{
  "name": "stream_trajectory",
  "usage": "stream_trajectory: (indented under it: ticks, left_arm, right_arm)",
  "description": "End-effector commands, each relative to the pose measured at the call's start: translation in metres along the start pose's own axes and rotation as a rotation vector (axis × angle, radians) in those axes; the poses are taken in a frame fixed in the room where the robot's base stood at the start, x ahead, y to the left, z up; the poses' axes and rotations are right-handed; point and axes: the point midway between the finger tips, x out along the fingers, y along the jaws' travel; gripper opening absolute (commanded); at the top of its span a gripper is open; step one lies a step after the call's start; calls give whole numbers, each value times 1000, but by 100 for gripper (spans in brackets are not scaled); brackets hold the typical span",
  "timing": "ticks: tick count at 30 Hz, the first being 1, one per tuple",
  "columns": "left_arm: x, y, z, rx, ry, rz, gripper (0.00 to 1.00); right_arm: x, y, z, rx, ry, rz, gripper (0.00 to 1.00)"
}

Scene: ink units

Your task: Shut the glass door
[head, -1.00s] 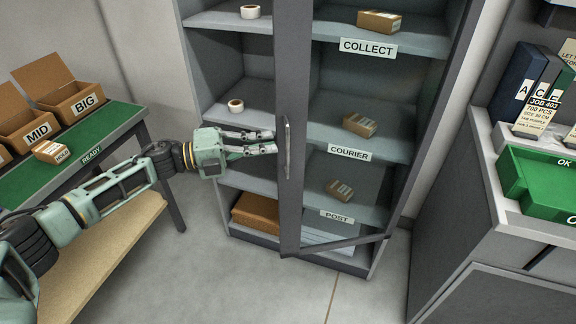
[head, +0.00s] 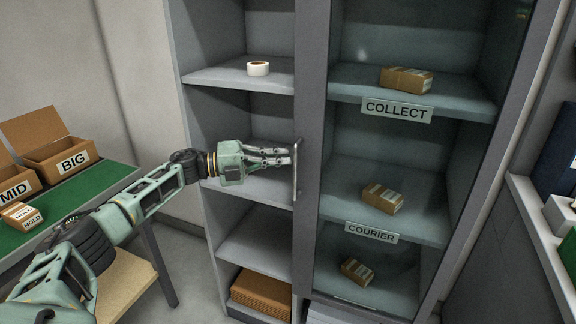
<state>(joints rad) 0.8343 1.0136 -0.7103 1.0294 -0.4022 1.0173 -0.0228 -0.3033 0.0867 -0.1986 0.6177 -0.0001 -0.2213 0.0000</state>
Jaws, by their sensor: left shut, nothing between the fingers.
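The glass door (head: 312,130) has a dark grey frame and covers the right half of a grey cabinet. Its upright metal handle (head: 296,170) is on the frame's left side. My left gripper (head: 288,155) is shut and empty, with its fingertips at the handle's left side; I cannot tell whether they touch it. The door looks close to the cabinet front, but whether a gap is left is unclear, as its lower edge is partly out of view. My right gripper is not in view.
Left shelves hold a tape roll (head: 258,68) and a brown box (head: 262,292). Small parcels stand behind the glass by the COLLECT (head: 397,109) and COURIER (head: 371,233) labels. A green-topped bench (head: 100,185) with open cartons is at left, a counter (head: 540,240) at right.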

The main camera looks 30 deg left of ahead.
Motion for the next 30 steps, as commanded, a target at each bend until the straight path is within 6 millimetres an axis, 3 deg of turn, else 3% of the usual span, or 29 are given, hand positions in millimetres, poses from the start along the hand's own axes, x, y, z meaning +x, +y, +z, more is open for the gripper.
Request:
stream_trajectory:
  ticks: [19,30]
  left_arm:
    - [-3,0,-2,0,-2,0,0]
    - [-23,-2,-34,2,-2,-1,0]
  right_arm:
    - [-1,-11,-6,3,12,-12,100]
    - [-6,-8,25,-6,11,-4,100]
